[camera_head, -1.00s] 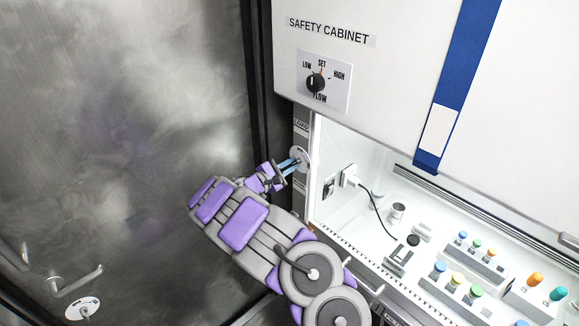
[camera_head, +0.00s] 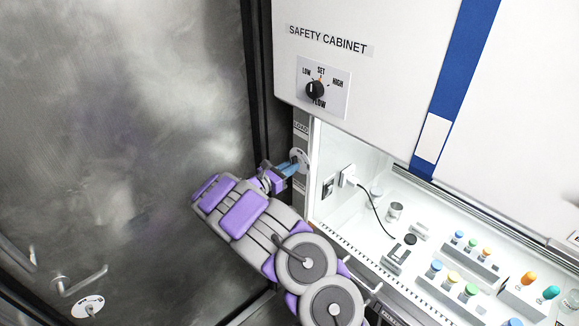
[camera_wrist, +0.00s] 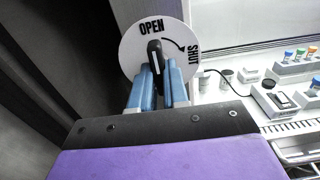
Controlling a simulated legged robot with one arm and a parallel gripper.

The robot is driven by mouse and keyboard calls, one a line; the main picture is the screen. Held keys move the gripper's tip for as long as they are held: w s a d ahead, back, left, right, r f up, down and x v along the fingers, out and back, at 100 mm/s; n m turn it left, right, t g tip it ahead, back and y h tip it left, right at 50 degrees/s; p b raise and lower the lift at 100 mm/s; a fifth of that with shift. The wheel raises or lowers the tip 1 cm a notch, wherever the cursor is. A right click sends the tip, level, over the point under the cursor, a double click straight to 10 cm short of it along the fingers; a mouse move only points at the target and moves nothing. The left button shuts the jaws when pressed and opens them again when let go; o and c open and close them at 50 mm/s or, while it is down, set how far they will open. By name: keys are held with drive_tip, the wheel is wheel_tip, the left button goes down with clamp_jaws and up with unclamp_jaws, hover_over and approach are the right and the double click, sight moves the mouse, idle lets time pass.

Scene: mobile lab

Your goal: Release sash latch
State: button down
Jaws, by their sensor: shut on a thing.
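The sash latch is a round white dial plate (camera_wrist: 130,47) with a black lever (camera_wrist: 154,50), marked OPEN at the top and SHUT at the right with a curved arrow. The lever points up, just below the word OPEN. My gripper (camera_wrist: 159,74) has its two blue fingers on either side of the lever and is shut on it. In the head view the dial plate (camera_head: 300,157) sits on the post at the cabinet's left edge, with my gripper (camera_head: 289,168) against it. The lever is hidden there by the fingers.
The white sash (camera_head: 400,60) with a blue strip (camera_head: 462,60) stands above a lit cabinet opening. Inside are a socket with a plug (camera_head: 349,176) and racks with coloured caps (camera_head: 470,245). A metal door (camera_head: 120,150) is close on the left.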

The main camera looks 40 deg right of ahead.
drive_tip(key=shift+n, duration=0.3)
drive_tip(key=c, duration=1.1)
unclamp_jaws()
drive_tip(key=shift+w, duration=0.1)
drive_tip(key=a, duration=0.5)
drive_tip(key=s+a, duration=0.1)
drive_tip(key=a, duration=1.1)
drive_tip(key=shift+s+a+f, duration=0.1)
drive_tip(key=shift+s+a, duration=0.05)
drive_tip(key=shift+a, duration=0.05)
